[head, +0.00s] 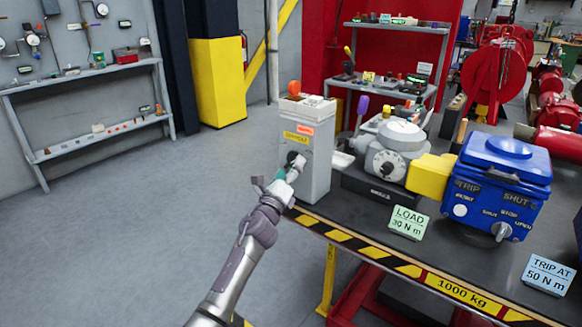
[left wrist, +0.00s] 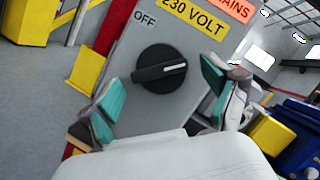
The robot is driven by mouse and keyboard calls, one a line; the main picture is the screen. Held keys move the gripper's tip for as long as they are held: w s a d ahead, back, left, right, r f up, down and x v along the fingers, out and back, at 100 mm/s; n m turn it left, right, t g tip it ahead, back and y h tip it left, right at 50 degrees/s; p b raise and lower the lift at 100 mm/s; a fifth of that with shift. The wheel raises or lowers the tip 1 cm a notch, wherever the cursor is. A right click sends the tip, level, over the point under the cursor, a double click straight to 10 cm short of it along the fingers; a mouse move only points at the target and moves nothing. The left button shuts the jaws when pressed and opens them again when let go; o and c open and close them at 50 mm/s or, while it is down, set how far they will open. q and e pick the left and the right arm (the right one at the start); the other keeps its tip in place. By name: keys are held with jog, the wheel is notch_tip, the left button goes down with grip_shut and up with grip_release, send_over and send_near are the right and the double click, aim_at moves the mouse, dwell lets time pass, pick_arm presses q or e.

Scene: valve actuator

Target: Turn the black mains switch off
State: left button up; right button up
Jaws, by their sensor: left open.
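The black mains switch (head: 296,160) is a round rotary knob on the front of a grey box (head: 318,170) at the table's left end. In the left wrist view the knob (left wrist: 160,69) has a light pointer line aimed to the right, away from the OFF label (left wrist: 145,18) at its upper left. My left gripper (head: 285,175) is in front of the box. Its teal-padded fingers (left wrist: 163,92) are open, one on each side of the knob and apart from it. My right gripper is not in view.
The box stands on a dark table with a striped edge (head: 370,253). To its right are a grey geared unit (head: 397,150), a yellow coupling (head: 430,176) and a blue actuator (head: 497,190). Open floor (head: 130,240) lies to the left.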

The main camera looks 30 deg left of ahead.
pick_arm(q)
jog(key=shift+w+a+r, duration=0.1)
jog(key=shift+w, duration=0.25)
jog(key=c, duration=1.2)
jog(key=shift+o, duration=0.3)
jog(key=shift+r+n+g+p, duration=0.15)
jog(key=shift+n+g+p, duration=0.15)
jog(key=shift+n+p, duration=0.4)
jog(key=n+g+p, duration=0.1)
jog(key=n+p, duration=0.3)
jog(key=p, duration=0.2)
jog(key=n+g+p, duration=0.2)
jog(key=n+p, duration=0.2)
jog(key=p, duration=0.2)
jog(key=r+n+g+p, duration=0.1)
jog(key=n+g+p, duration=0.1)
jog(key=n+p, duration=0.3)
jog(key=shift+p, duration=0.6)
jog(key=shift+n+h+p, duration=0.5)
jog(key=shift+n+p, duration=0.4)
jog(key=shift+p, duration=0.2)
jog(key=shift+f+g, duration=0.15)
jog(key=shift+g, duration=0.15)
